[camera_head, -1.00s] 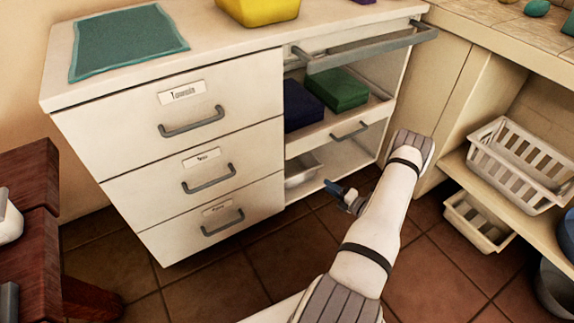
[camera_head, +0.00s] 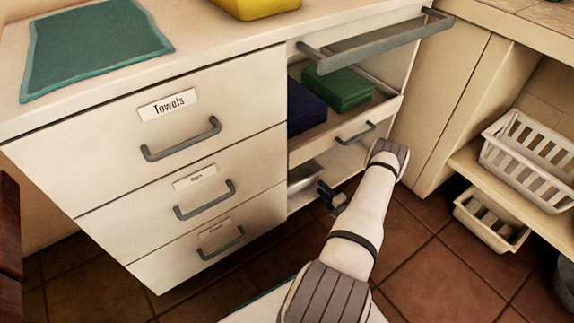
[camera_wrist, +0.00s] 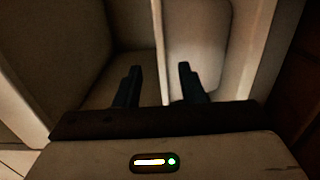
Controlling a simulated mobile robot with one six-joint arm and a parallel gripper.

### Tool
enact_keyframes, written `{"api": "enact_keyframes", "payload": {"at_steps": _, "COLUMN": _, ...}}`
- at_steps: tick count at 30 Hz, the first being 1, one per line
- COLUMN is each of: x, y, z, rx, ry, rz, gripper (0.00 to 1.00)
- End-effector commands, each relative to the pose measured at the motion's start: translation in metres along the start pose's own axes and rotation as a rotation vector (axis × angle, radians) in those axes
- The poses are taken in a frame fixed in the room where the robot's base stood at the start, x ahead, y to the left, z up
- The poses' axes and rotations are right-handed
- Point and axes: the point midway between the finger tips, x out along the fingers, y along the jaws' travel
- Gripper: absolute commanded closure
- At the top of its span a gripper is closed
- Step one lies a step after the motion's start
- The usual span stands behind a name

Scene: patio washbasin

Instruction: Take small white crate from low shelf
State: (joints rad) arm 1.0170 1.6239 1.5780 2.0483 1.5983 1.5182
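My gripper (camera_head: 333,196) is low in front of the cabinet's open bottom compartment. In the wrist view my gripper (camera_wrist: 159,72) has its two dark fingers apart, with a thin pale upright edge (camera_wrist: 159,45) between them in the picture; contact cannot be told. A pale, round-cornered container (camera_wrist: 198,45) lies beyond the right finger. In the head view a whitish container (camera_head: 301,176) partly shows in that bottom compartment, its type unclear.
A drawer cabinet (camera_head: 110,190) stands left of my arm. A bar handle (camera_head: 378,45) juts out at the top of the open section. Green (camera_head: 338,88) and dark blue (camera_head: 305,108) folded cloths lie on its middle level. Tiled floor (camera_head: 440,280) is free at right.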

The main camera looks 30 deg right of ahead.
Motion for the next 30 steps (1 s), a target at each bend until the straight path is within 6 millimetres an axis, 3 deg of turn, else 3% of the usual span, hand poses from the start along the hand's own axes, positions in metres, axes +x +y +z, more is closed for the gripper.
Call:
{"api": "enact_keyframes", "payload": {"at_steps": 9, "x": 0.044, "y": -0.004, "z": -0.008, "rx": -0.002, "ry": 0.001, "rz": 0.002, "gripper": 0.64}}
{"api": "enact_keyframes", "payload": {"at_steps": 19, "x": 0.052, "y": -0.002, "z": -0.007, "rx": -0.001, "ry": -0.002, "rz": 0.0, "gripper": 0.64}}
{"api": "enact_keyframes", "payload": {"at_steps": 30, "x": 0.051, "y": -0.002, "z": -0.007, "rx": -0.001, "ry": -0.002, "rz": 0.0, "gripper": 0.93}}
